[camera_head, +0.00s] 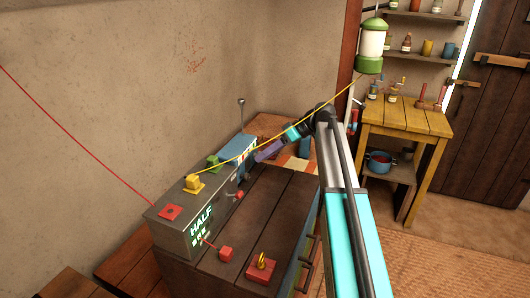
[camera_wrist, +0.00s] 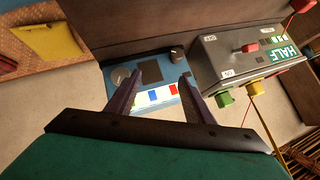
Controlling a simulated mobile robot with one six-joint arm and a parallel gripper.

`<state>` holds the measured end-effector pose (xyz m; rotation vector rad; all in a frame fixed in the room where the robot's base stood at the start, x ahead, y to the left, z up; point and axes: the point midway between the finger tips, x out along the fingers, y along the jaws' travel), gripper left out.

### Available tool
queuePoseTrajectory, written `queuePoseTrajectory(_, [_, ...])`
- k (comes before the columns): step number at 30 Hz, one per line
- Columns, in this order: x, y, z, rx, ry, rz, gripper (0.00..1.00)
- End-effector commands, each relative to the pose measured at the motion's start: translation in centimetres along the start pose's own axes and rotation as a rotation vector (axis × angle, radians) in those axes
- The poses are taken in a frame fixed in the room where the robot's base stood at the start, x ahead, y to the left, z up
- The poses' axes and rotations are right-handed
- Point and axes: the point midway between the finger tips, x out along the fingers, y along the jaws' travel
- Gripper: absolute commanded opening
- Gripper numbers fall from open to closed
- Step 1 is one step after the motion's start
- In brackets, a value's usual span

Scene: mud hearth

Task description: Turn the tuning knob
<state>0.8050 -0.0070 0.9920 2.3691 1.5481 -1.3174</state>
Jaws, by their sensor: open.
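A blue device (camera_head: 238,146) stands at the far end of the dark wooden chest, by the wall. In the wrist view its blue panel (camera_wrist: 112,91) carries a round grey knob (camera_wrist: 121,76), a dark square, a black knob (camera_wrist: 177,53) and a strip of coloured patches. Which knob is the tuning knob I cannot tell. My gripper (camera_head: 252,157) is beside the device in the head view. In the wrist view my gripper (camera_wrist: 161,75) is open and empty, its fingers spread over the panel. The grey knob lies left of the left fingertip; the black one lies beyond the fingertips.
A grey box (camera_head: 178,238) marked HALF, with red, yellow and green blocks on top, adjoins the blue device. A yellow cord rises from its yellow block, a red cord from its red block. A red block with a yellow ring (camera_head: 262,266) sits on the chest (camera_head: 262,210).

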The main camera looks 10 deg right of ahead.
Motion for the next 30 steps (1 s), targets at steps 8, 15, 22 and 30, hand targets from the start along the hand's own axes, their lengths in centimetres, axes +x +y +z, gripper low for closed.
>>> queuePoseTrajectory(8, [-0.6, -2.5, 1.6, -0.002, 0.002, 0.001, 0.48])
queuePoseTrajectory(15, [-1.1, -4.4, 3.0, -0.002, 0.003, 0.001, 0.48])
queuePoseTrajectory(22, [-1.6, -6.2, 4.2, -0.002, 0.004, 0.001, 0.48])
queuePoseTrajectory(30, [-1.9, -7.4, 5.0, -0.003, 0.004, 0.001, 0.48])
